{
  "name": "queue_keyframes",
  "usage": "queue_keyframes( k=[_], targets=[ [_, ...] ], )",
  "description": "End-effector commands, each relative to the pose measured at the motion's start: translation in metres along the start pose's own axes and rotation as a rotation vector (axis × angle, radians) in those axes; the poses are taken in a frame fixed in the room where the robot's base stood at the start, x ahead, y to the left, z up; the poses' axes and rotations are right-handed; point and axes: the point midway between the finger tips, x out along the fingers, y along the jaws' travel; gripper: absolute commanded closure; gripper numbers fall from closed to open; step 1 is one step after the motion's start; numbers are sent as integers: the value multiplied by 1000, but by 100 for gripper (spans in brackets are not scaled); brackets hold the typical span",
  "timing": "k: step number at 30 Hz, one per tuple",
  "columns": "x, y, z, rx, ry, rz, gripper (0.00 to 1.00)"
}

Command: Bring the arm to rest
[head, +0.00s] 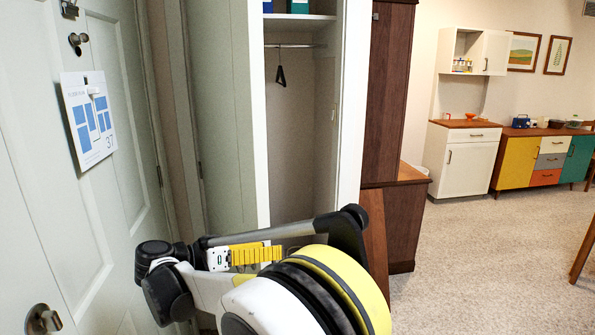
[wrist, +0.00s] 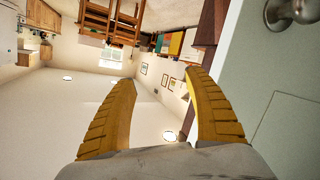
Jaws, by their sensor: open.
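My arm (head: 300,290) is folded at the bottom centre of the head view, in front of an open closet. My gripper (head: 276,253) shows there as yellow ribbed fingers pointing right, below a grey arm link. In the wrist view my gripper (wrist: 162,82) has its two yellow fingers spread apart, with nothing between them. It touches nothing that I can see. The wrist view is turned, with the ceiling in its lower left.
A pale green door (head: 60,190) with a knob (head: 44,319) stands close on the left; a knob (wrist: 290,10) is also near in the wrist view. The open closet (head: 300,130) holds a hanger (head: 281,75). Carpet (head: 480,255) lies free on the right, before a colourful sideboard (head: 545,158).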

Motion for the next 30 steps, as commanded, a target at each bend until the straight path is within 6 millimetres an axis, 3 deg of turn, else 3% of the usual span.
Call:
queue_keyframes(
  k=[7, 10, 14, 21, 25, 30],
  targets=[
    [75, 78, -10, -193, -216, -125, 38],
    [100, 122, 0, -267, -317, -218, 38],
    [120, 177, 24, -328, -421, -355, 38],
    [120, 265, 86, -340, -525, -626, 38],
    [107, 298, 123, -300, -527, -761, 38],
    [91, 320, 160, -230, -488, -883, 38]
  ],
)
